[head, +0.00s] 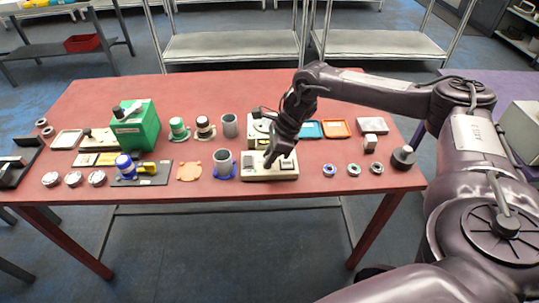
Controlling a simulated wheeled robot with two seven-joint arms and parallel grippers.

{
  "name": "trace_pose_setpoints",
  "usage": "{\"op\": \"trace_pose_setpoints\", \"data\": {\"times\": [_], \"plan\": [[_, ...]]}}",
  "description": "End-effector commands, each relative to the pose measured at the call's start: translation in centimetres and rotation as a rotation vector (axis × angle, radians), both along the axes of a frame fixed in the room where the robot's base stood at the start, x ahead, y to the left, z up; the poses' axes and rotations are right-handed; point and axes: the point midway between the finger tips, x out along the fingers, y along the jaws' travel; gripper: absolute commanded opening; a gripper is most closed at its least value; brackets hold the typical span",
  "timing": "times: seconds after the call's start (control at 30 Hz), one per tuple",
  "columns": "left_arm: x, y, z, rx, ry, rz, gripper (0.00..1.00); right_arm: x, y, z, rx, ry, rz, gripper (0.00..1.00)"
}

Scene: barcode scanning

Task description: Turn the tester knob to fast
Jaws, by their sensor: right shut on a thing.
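The tester looks like a low beige box (270,175) near the front edge of the red table, right of its middle. A small dark panel shows at its left end. My right gripper (268,161) reaches down onto the top of this box from behind and to the right. Its fingers are shut on what appears to be the tester knob, which they hide. The knob's pointer and its markings are too small or covered to read. My left gripper is not in view.
A grey cup (222,166) stands close left of the tester. Several small rings (330,173) lie to its right, before a dark weight (402,157). A green box (135,127) stands further left.

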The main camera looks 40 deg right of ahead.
Motion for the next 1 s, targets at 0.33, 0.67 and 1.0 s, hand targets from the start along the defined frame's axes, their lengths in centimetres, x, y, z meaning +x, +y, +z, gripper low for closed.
{"op": "trace_pose_setpoints", "data": {"times": [0.33, 0.67, 1.0], "plan": [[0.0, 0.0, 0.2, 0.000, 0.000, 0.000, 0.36, -0.1, 0.1, 0.0, 0.001, 0.000, -0.081, 0.00], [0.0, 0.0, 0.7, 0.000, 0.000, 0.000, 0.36, -0.2, 0.2, 0.1, 0.001, 0.000, -0.343, 0.00], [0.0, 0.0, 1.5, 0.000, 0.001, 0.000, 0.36, -0.3, 0.5, 0.2, 0.001, -0.001, -0.668, 0.00]]}}
